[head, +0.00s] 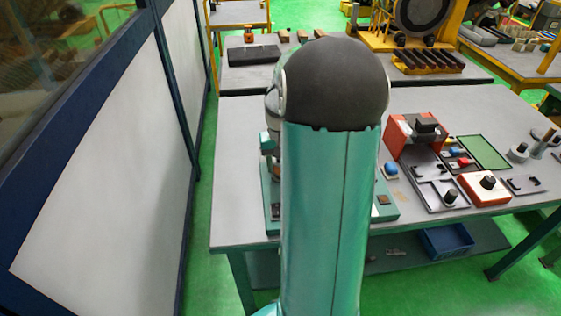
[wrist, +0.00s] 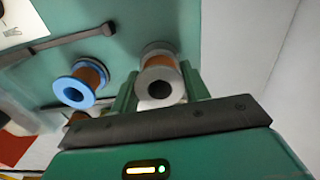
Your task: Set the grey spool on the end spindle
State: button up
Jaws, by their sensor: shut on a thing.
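In the wrist view my gripper (wrist: 160,98) is shut on the grey spool (wrist: 159,75), which has a pale grey flange, a dark centre hole and copper wire. One green finger stands on each side of it. The spool is in front of a teal panel (wrist: 128,25); I cannot tell whether it touches the panel or is around a spindle. The end spindle cannot be made out. A blue spool (wrist: 76,92) with copper wire is to the left, apart from my gripper. In the head view my arm hides the gripper and the grey spool.
Another copper-coloured piece is partly hidden below the blue spool. A dark bar (wrist: 60,44) crosses the panel above it. In the head view, a teal base (head: 385,210) shows beside my arm on the grey table (head: 235,150). A red machine (head: 400,135) and trays stand right.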

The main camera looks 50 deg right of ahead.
jog(key=shift+f, duration=0.3)
jog(key=shift+f, duration=0.25)
dwell(0.5)
jog(key=o, duration=1.3)
jog(key=shift+r, duration=0.1)
jog(key=shift+r, duration=3.45)
